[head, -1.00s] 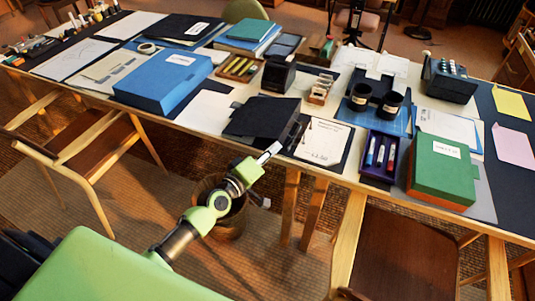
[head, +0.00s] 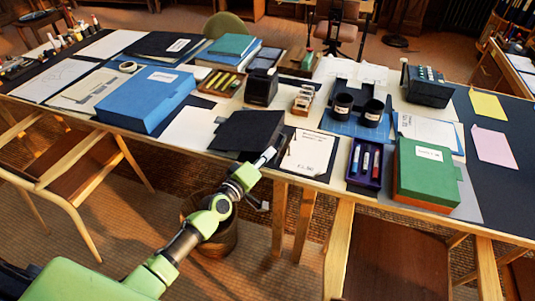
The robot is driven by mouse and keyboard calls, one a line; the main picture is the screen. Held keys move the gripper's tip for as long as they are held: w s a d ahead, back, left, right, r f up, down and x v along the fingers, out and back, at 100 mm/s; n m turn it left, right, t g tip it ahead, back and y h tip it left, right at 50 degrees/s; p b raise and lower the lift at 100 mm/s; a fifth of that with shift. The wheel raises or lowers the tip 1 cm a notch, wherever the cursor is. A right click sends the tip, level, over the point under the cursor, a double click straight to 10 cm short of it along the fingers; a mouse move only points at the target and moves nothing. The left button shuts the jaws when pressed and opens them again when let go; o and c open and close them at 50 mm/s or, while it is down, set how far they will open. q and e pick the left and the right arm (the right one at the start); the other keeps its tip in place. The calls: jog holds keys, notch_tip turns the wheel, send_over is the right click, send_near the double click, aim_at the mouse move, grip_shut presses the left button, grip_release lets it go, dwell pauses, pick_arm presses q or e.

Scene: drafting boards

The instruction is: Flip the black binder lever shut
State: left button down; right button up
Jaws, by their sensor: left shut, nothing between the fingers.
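The black binder (head: 247,129) lies at the front edge of the table, left of a white sheet. Its lever is too small and dark to make out. My left gripper (head: 267,156) is shut and empty. Its tip shows at the binder's front right edge; I cannot tell whether it touches. My right gripper is not in view.
A clipboard with a white sheet (head: 308,152) lies right of the binder. A purple tray of markers (head: 365,164) and a green box (head: 425,170) stand further right. A blue box (head: 147,99) stands left, and a black holder (head: 262,87) behind.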

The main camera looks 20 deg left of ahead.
pick_arm(q)
jog(key=shift+d+r+p, duration=0.15)
jog(key=shift+p, duration=0.15)
jog(key=shift+m, duration=0.3)
jog(key=shift+d+r+m+p, duration=0.15)
jog(key=shift+d+m+p, duration=0.25)
jog(key=shift+p, duration=0.55)
jog(key=d+m+y+p, duration=0.1)
jog(key=d+m+p, duration=0.1)
jog(key=p, duration=0.3)
jog(key=shift+s+d+m+g, duration=0.1)
jog(key=shift+d+m+g, duration=0.1)
jog(key=shift+m+g, duration=0.3)
jog(key=shift+d+f+m+y+p, duration=0.35)
jog(key=shift+d+m+y+p, duration=0.1)
jog(key=shift+m+p, duration=0.3)
jog(key=shift+f+m, duration=0.25)
jog(key=shift+m, duration=0.1)
jog(key=shift+d, duration=0.1)
jog(key=shift+s, duration=0.1)
